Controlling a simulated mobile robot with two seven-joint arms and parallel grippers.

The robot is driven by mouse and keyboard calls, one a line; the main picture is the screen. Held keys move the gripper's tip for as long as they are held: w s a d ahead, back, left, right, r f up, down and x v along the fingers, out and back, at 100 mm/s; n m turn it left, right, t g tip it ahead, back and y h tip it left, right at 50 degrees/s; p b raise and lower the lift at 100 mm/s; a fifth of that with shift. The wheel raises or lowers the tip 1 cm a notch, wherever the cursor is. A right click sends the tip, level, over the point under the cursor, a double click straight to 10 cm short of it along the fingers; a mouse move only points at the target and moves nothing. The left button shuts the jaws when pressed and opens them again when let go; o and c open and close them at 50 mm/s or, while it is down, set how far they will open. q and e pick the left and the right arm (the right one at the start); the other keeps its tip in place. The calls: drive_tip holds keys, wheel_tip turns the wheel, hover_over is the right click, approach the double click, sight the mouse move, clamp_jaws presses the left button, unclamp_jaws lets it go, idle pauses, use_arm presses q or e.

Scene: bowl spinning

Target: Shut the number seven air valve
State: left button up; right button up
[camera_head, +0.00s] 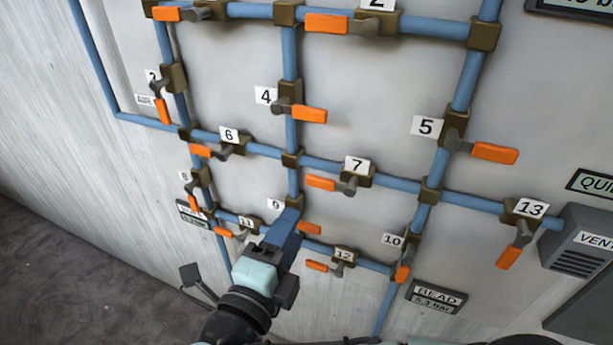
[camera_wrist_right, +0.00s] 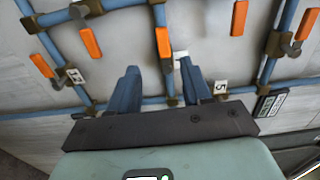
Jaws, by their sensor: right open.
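The number seven valve (camera_head: 355,178) is on a sloping blue pipe in the middle of the head view, just below its white label "7" (camera_head: 357,165). Its orange handle (camera_head: 320,183) points left, roughly along the pipe. My right gripper (camera_head: 287,224) is lower left of it, in front of the pipework near label 9, apart from the seven handle. In the right wrist view my right gripper (camera_wrist_right: 160,76) is open, with its two blue fingers spread. An orange handle (camera_wrist_right: 163,42) shows beyond the gap between them; its number cannot be read. My left gripper is not in view.
Several other orange-handled valves surround it, including number four (camera_head: 309,114), number six (camera_head: 200,151), number five (camera_head: 494,153) and number twelve (camera_head: 317,266). A grey vent box (camera_head: 580,240) stands out at the right. Bare wall shows between the pipes.

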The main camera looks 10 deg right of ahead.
sight(320, 185)
drive_tip(key=x, duration=0.4)
drive_tip(key=p+x, duration=0.1)
drive_tip(key=x, duration=0.7)
drive_tip(key=shift+w+d+r+p, duration=0.1)
drive_tip(key=shift+d+r+p, duration=0.25)
drive_tip(key=shift+d, duration=0.2)
clamp_jaws()
